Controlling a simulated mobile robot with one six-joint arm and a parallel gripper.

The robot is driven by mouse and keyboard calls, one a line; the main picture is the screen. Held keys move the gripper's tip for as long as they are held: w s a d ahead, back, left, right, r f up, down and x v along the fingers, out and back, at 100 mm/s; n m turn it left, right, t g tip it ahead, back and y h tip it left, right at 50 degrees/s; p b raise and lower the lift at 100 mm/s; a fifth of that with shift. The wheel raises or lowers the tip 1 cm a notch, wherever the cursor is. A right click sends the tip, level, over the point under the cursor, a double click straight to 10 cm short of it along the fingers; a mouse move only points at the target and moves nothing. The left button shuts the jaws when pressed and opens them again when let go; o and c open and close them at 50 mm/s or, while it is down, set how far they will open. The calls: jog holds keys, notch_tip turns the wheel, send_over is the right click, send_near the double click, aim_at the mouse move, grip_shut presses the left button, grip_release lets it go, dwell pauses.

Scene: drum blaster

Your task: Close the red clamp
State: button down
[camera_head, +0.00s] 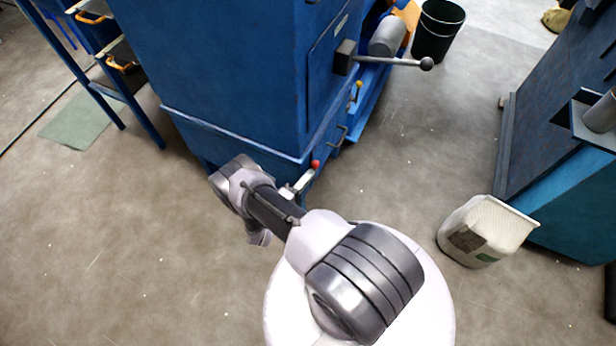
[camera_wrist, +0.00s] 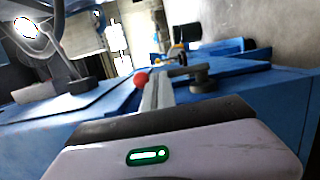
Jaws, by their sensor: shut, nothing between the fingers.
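In the head view my arm reaches to the machine's lower corner, left of the clamp.
The large blue machine (camera_head: 235,70) fills the upper middle. A bar with a ball end (camera_head: 395,62) juts right from it. A white bin (camera_head: 487,232) stands at right, beside another blue machine (camera_head: 565,205). A black bucket (camera_head: 437,32) stands behind.

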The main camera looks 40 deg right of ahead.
aim_at(313, 167)
jog(key=shift+w+d+r+n+g+y+p, duration=0.2)
jog(key=shift+d+y+p, duration=0.45)
jog(key=shift+p, duration=0.5)
jog(key=shift+w+d+r+n+g+y+p, duration=0.2)
jog(key=shift+d+y+p, duration=0.3)
jog(key=shift+y+p, duration=0.5)
jog(key=shift+w+d+r+g+y+p, duration=0.1)
jog(key=shift+w+d+y+p, duration=0.35)
jog(key=shift+p, duration=0.85)
jog(key=shift+s+d, duration=0.1)
jog(key=shift+d, duration=0.15)
